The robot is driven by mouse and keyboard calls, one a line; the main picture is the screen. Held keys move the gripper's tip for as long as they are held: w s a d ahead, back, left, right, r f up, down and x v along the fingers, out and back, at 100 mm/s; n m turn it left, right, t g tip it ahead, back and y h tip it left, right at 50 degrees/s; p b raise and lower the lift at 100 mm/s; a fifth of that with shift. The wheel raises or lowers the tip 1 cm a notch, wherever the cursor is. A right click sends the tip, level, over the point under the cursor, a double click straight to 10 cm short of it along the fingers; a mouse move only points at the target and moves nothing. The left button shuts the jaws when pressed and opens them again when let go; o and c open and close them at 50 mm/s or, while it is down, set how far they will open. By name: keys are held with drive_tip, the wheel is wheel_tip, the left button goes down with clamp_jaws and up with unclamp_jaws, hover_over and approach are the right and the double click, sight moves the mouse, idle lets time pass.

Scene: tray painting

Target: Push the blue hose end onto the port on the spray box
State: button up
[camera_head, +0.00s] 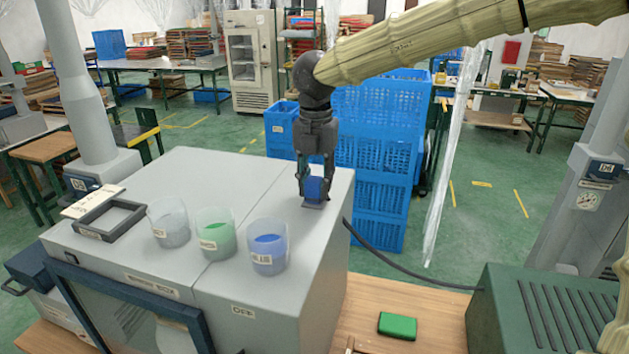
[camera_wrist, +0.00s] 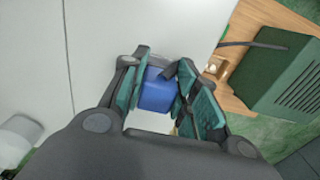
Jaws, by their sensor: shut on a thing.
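In the wrist view the blue piece (camera_wrist: 157,91) sits between the finger pads. A small dark plate shows right under it, at the top of the grey spray box (camera_head: 285,190). I cannot tell whether the piece touches the box or is seated on anything. I cannot make out the port; it may be hidden beneath the piece or on an unseen side.
Clear cup (camera_head: 169,232), green cup (camera_head: 214,243) and blue cup (camera_head: 267,257) stand on the box top, beside a dark frame (camera_head: 108,221). A dark hose (camera_head: 400,262) runs to a green ribbed unit (camera_head: 535,310). A green block (camera_head: 397,326) lies on the wooden table. Blue crates (camera_head: 375,200) stand behind.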

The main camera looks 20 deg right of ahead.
drive_tip(key=shift+f, duration=0.1)
drive_tip(key=o, duration=1)
drive_tip(key=shift+o, duration=0.4)
drive_tip(key=o, duration=0.4)
drive_tip(key=shift+r+p, duration=2.7)
drive_tip(key=shift+r, duration=0.35)
drive_tip(key=shift+r, duration=0.1)
